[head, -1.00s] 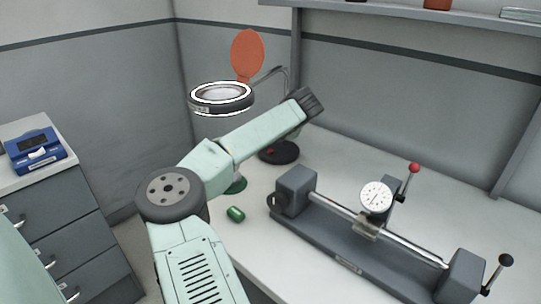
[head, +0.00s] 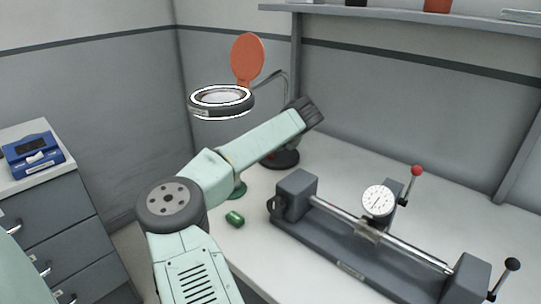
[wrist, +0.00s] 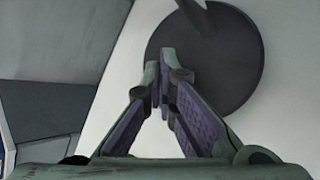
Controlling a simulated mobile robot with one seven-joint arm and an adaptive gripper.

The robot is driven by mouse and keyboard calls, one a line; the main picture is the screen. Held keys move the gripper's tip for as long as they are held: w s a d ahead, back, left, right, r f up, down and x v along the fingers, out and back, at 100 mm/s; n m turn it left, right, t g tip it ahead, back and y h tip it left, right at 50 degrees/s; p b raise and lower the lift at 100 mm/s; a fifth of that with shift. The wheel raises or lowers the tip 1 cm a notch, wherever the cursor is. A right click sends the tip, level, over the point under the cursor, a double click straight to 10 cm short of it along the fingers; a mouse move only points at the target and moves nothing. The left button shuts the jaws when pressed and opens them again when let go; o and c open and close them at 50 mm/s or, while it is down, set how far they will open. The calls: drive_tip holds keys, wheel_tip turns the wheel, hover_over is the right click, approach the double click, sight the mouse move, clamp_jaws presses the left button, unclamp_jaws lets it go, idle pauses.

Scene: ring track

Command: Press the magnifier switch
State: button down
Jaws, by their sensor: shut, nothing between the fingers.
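The magnifier (head: 222,101) is a round lens in a dark rim with a bright white ring and a raised orange cover (head: 247,60). A thin bent arm runs from it toward a dark round base (head: 287,159) on the bench. In the wrist view the base (wrist: 235,60) is a large dark disc beyond my fingers. My gripper (wrist: 165,62) is shut and empty, its tips overlapping the disc's left part. I cannot tell whether they touch it. I cannot make out the switch; my fingers and forearm cover part of the base.
A grey bench gauge (head: 365,235) with a dial and red-knobbed lever takes up the bench's right side. A small green cylinder (head: 235,218) lies near the front edge. A shelf (head: 400,14) runs above. A blue device (head: 33,154) sits on drawers at left.

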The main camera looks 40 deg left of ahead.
drive_tip(key=shift+f+b, duration=0.2)
drive_tip(key=shift+b, duration=0.1)
idle(0.4)
drive_tip(key=shift+f+b, duration=0.3)
drive_tip(key=shift+b, duration=0.25)
drive_tip(key=shift+r, duration=0.45)
drive_tip(key=shift+r+p, duration=0.4)
drive_tip(key=shift+r, duration=2.65)
drive_tip(key=shift+f, duration=0.1)
